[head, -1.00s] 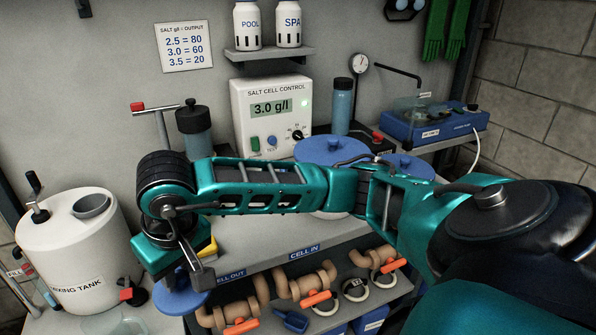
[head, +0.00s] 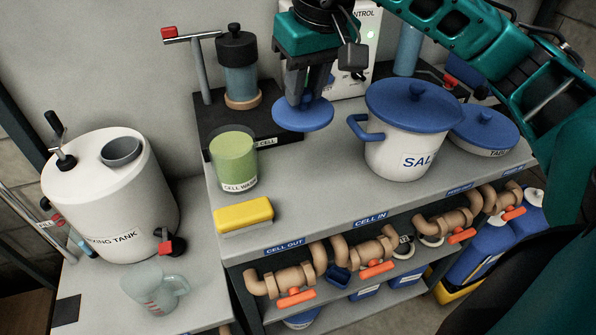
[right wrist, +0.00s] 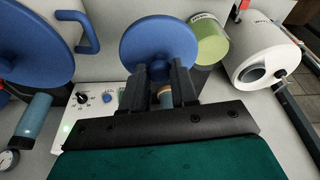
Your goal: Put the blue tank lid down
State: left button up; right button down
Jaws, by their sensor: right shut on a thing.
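My right gripper (head: 304,92) points down and is shut on the blue tank lid (head: 303,115), a flat round disc held roughly level near the back of the bench. In the head view the lid is between the clear cylinder and the salt pot; whether it touches the bench is hard to tell. In the right wrist view the lid (right wrist: 158,45) lies just beyond the fingers (right wrist: 160,88). The white mixing tank (head: 95,205) stands at the left, with a grey round opening (head: 122,151) on top. My left gripper is out of view.
The white salt pot (head: 400,150) with a blue lid stands right of the held lid. A green cell wash cup (head: 233,165) and a yellow sponge (head: 243,214) are to its left. The grey bench top (head: 315,185) is clear in front. A clear jug (head: 155,290) stands below the tank.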

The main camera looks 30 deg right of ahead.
aim_at(319, 123)
notch_tip(319, 123, down, 17)
jog(key=shift+s+f+b, duration=0.1)
jog(key=shift+f+b, duration=0.1)
jog(key=shift+b, duration=0.2)
jog(key=shift+f, duration=0.2)
jog(key=c, duration=0.9)
grip_release()
jog(key=shift+r, duration=0.1)
jog(key=shift+o, duration=0.2)
jog(key=shift+r, duration=0.45)
jog(key=v, duration=1.1)
jog(key=shift+s+r, duration=0.1)
jog(key=shift+r, duration=0.1)
